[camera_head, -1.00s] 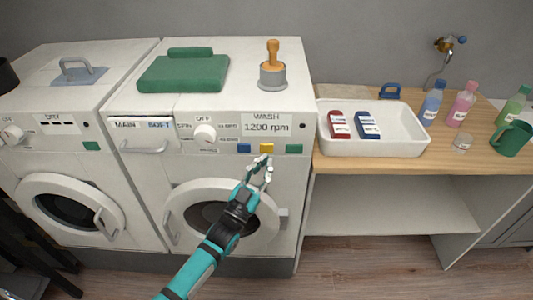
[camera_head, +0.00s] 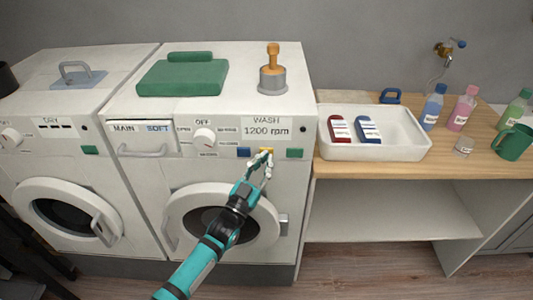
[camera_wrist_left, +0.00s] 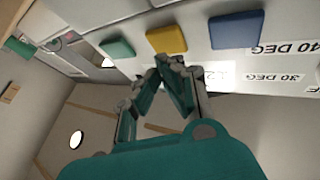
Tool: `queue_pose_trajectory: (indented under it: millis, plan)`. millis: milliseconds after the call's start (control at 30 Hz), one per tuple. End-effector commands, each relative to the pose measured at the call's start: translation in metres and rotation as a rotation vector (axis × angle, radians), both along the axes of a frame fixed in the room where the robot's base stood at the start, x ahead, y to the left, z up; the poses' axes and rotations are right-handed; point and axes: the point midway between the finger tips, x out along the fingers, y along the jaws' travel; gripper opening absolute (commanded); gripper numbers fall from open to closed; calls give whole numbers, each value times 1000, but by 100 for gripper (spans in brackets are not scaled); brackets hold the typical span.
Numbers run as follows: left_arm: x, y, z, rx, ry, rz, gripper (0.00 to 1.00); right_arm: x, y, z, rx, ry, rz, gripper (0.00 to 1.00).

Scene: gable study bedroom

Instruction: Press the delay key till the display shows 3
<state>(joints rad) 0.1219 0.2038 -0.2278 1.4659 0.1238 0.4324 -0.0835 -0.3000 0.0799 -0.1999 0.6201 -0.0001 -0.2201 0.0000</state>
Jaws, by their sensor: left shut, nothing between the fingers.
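The washer's display (camera_head: 266,130) reads "WASH 1200 rpm". Below it sit a blue key (camera_head: 243,152), a yellow key (camera_head: 267,151) and a green key (camera_head: 294,153). No delay label is readable on any of them. My left gripper (camera_head: 263,157) is shut and empty, its tips at the yellow key and partly covering it. In the left wrist view, the fingertips (camera_wrist_left: 170,62) are just below the yellow key (camera_wrist_left: 166,39), between the green key (camera_wrist_left: 118,47) and the blue key (camera_wrist_left: 237,29). I cannot tell whether they touch it. My right gripper is not in view.
The washer has a dial (camera_head: 204,138) and a round door (camera_head: 222,213) below. A dryer (camera_head: 62,170) stands to the left. On the right, a wooden counter (camera_head: 475,160) holds a white tray (camera_head: 373,151), bottles and a green mug (camera_head: 514,142).

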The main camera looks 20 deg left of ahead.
Motion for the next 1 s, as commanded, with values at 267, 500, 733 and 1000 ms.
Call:
queue_pose_trajectory:
  millis: [267,500,733,1000]
  plan:
    - [0,0,0,0,0,0,0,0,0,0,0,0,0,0]
    - [0,0,0,0,0,0,0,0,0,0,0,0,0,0]
    - [0,0,0,0,0,0,0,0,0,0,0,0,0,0]
    - [7,2,-1,1,-1,0,0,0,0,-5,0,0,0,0]
